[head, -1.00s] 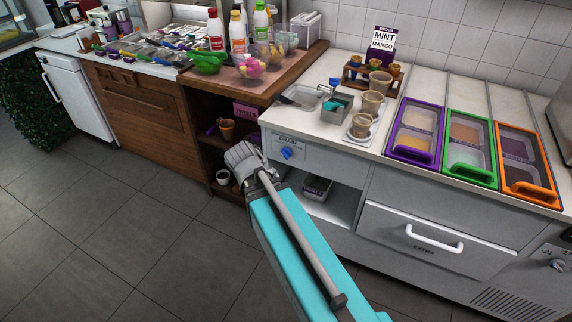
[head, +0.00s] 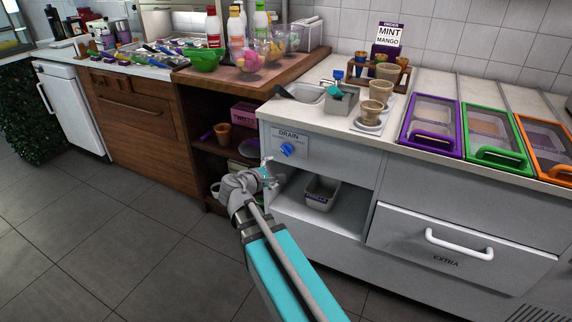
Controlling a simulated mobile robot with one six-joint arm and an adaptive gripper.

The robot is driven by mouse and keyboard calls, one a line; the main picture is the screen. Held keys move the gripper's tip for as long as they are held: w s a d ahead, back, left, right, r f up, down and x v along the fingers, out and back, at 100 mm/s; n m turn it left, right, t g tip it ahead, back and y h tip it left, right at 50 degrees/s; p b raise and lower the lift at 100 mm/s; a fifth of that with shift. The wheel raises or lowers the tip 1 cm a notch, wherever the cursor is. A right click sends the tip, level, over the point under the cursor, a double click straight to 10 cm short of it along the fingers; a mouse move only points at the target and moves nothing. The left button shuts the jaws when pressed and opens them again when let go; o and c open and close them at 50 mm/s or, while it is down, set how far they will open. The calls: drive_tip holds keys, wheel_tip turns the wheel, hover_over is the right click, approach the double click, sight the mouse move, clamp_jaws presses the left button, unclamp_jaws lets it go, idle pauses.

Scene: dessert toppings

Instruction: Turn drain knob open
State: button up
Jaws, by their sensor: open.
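The drain knob (head: 287,150) is a small blue knob on the white cabinet front, beside a "DRAIN" label (head: 289,135), below the small sink (head: 304,94). My gripper (head: 267,170) is at the end of my grey and teal arm, just below and left of the knob in the picture. It is open with nothing seen in it, and it appears apart from the knob. The fingertips are small in this view, so the exact gap cannot be told.
An open shelf below the knob holds a grey container (head: 321,192). A wooden shelf unit (head: 207,130) stands to the left with a brown cup and pink box. A drawer with a white handle (head: 459,245) is at the right. The floor at left is clear.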

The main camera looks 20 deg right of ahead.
sight(284, 152)
drive_tip(key=w+f+n+t+b, duration=0.1)
drive_tip(key=b, duration=0.1)
drive_tip(key=w+a+n+t+h+b, duration=0.1)
drive_tip(key=n+b, duration=0.1)
drive_tip(key=w+f+n+t+b, duration=0.1)
drive_tip(key=n+b, duration=0.1)
drive_tip(key=shift+w+a+f+h+b, duration=0.15)
drive_tip(key=shift+w+f+h+b, duration=0.1)
drive_tip(key=shift+f+h+b, duration=0.1)
drive_tip(key=x, duration=1.4)
drive_tip(key=shift+w+a+r, duration=0.1)
drive_tip(key=shift+r, duration=0.05)
drive_tip(key=c, duration=1.2)
drive_tip(key=shift+o, duration=0.2)
